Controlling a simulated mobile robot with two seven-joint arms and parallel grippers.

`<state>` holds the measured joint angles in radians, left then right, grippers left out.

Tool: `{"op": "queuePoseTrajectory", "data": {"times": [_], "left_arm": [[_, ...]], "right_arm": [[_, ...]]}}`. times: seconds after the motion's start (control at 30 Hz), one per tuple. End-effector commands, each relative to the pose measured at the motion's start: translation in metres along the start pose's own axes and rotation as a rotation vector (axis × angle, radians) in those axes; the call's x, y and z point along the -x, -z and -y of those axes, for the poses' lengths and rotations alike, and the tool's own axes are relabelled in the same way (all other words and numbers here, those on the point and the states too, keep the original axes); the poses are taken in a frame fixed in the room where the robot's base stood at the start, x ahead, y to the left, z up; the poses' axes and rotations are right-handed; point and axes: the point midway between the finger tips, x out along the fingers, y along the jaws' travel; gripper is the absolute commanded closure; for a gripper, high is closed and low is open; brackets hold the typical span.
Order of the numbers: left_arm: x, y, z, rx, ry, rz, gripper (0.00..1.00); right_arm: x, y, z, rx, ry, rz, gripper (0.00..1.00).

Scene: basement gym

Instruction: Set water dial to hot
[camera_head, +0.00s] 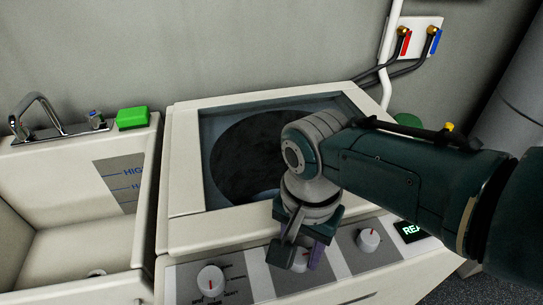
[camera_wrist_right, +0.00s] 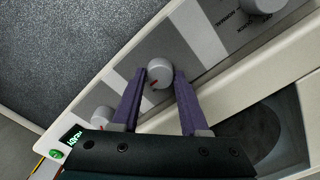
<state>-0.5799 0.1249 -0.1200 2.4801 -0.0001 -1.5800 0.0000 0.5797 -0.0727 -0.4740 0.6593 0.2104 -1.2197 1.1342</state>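The washer's control panel carries three round grey dials. The middle dial (camera_head: 301,262) is partly hidden by my right gripper (camera_head: 294,252). In the right wrist view this middle dial (camera_wrist_right: 159,73), with a red pointer mark, sits between the purple fingertips of the right gripper (camera_wrist_right: 160,76). The fingers are apart, one on each side of the dial; whether they touch it I cannot tell. The left dial (camera_head: 210,280) has a red mark and printed labels around it. The right dial (camera_head: 368,240) is uncovered. No label naming a water dial is readable. My left gripper is not in view.
The washer lid (camera_head: 188,190) with its dark window lies behind the panel. A lit green display (camera_head: 410,232) is at the panel's right end. A sink (camera_head: 70,232) with a tap and a green block (camera_head: 132,117) is at left. Red and blue valves (camera_head: 405,42) are on the wall.

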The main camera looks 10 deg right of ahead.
Motion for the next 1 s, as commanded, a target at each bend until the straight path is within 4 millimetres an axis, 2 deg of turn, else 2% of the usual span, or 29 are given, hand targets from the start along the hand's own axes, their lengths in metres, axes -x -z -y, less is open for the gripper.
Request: {"op": "queuePoseTrajectory", "data": {"times": [0.03,0.23,0.53,0.67,0.8,1.0], "left_arm": [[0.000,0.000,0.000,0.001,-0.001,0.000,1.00],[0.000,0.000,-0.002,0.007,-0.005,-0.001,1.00],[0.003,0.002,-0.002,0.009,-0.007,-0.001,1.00],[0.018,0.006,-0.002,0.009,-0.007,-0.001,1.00],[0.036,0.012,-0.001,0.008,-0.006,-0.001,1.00],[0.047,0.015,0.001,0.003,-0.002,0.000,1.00]], "right_arm": [[0.000,0.001,0.000,-0.001,0.000,-0.001,0.50],[0.000,0.000,0.000,0.001,0.000,0.000,0.27],[0.004,0.000,0.000,0.002,0.000,0.000,0.27],[0.025,0.000,0.000,0.002,0.002,-0.001,0.27],[0.055,0.000,0.000,0.001,0.003,-0.001,0.27],[0.087,0.000,0.000,0.001,0.002,-0.001,0.27]]}}
